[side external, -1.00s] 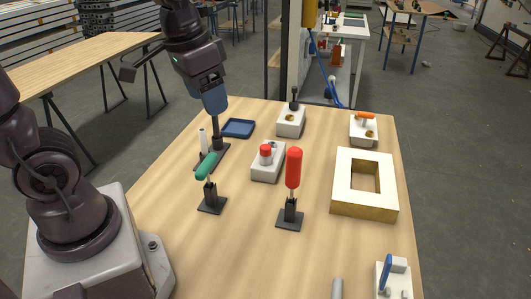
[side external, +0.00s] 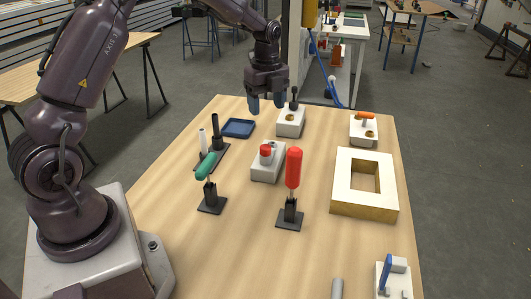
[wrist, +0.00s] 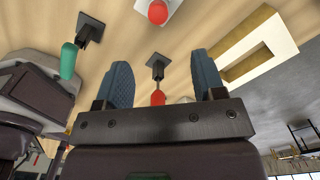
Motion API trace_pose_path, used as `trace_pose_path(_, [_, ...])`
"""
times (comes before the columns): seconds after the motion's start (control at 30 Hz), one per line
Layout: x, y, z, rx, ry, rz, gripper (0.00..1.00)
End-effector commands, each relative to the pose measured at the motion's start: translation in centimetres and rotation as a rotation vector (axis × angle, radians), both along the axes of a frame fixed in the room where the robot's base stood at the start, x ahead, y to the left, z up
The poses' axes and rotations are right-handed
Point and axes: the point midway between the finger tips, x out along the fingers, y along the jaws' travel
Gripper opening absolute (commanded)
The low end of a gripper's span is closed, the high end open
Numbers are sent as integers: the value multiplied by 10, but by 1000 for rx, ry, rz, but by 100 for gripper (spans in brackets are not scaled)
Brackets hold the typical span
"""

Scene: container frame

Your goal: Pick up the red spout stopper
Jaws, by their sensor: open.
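A small red stopper (side external: 265,151) sits on a white block (side external: 268,170) near the table's middle. In the wrist view the red stopper (wrist: 158,12) shows at the top edge on its white block. My gripper (side external: 267,104) is open and empty, its blue fingers pointing down. It hangs above the back of the table, behind the red stopper in the side view and apart from it.
A red-handled tool (side external: 293,168) and a green-handled tool (side external: 206,166) stand in black holders. A black and white post stand (side external: 210,158), blue tray (side external: 238,128), knobbed white block (side external: 291,122), orange-topped block (side external: 364,129) and square frame (side external: 342,205) surround the block.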

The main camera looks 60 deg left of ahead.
Motion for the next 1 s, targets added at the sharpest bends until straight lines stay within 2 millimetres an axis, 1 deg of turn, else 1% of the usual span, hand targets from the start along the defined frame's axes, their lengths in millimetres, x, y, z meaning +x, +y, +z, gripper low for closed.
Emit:
trace_pose_path(0.2, [-1,0,-41,-2,6,-3,63])
trace_pose_path(0.3, [-1,0,-57,-2,5,-2,63])
trace_pose_path(0.4, [-1,0,-69,-1,4,-2,63])
trace_pose_path(0.57, [-1,0,-78,-1,3,-1,63])
trace_pose_path(0.8, [-3,1,-114,-1,6,-1,63])
trace_pose_path(0.9, [-3,1,-123,-1,3,0,63])
trace_pose_path(1.0, [-3,1,-125,0,2,0,63])
